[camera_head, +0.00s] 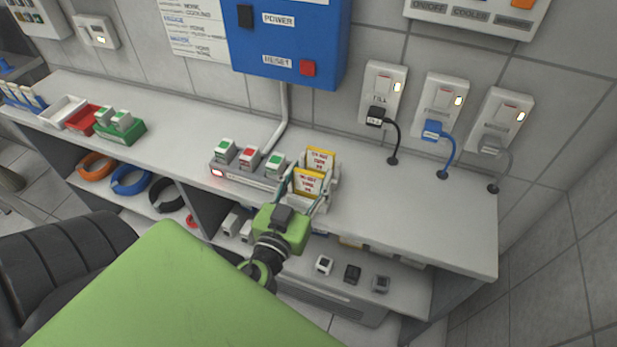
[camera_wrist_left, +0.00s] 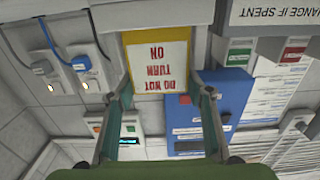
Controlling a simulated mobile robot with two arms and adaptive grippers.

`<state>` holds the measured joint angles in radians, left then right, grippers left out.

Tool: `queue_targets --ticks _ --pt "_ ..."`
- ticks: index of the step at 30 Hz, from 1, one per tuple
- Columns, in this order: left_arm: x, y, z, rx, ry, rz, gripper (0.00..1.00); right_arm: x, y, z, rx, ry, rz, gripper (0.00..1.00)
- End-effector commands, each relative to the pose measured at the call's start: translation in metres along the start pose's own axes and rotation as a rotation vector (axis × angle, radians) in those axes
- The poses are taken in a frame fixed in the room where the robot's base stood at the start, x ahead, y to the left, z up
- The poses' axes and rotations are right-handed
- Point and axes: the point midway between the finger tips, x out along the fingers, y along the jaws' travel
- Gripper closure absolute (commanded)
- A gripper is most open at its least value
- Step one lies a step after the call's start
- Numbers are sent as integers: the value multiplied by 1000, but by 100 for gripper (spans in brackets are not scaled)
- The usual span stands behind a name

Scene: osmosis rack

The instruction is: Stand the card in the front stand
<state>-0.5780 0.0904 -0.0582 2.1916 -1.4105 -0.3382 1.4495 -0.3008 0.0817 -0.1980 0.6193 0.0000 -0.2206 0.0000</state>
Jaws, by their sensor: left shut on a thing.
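A yellow-edged white card with red lettering (camera_head: 309,181) is held upright between the fingers of my left gripper (camera_head: 305,187). It also shows upside down in the left wrist view (camera_wrist_left: 160,62), reading "DO NOT TURN ON", between the two fingers (camera_wrist_left: 163,92). A pale stand (camera_head: 303,203) shows partly just below the card in the head view. The gripper hides much of it, and I cannot tell whether the card's lower edge is inside it. A second similar card (camera_head: 321,157) stands upright just behind. My right gripper is not in view.
A grey strip (camera_head: 250,180) with several red and green labelled blocks lies left of the cards. Green, red and white trays (camera_head: 125,133) stand farther left. Plugs with cables (camera_head: 434,131) hang at the back wall. The bench top (camera_head: 430,215) is clear on the right.

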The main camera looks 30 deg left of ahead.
Motion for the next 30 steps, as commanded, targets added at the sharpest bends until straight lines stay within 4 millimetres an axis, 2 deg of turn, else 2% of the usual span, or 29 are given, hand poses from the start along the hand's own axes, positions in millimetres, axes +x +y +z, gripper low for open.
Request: queue_targets --ticks 8,9,10,24,30 --pt "0 0 4 -1 0 0 73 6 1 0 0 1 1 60" --pt "0 0 2 -1 0 0 43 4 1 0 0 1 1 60" --pt "0 0 2 0 0 0 36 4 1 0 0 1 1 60" --pt "-1 0 -2 1 -1 0 36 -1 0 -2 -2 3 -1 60" --pt "-34 -1 7 -2 -3 -2 36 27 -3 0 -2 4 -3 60"
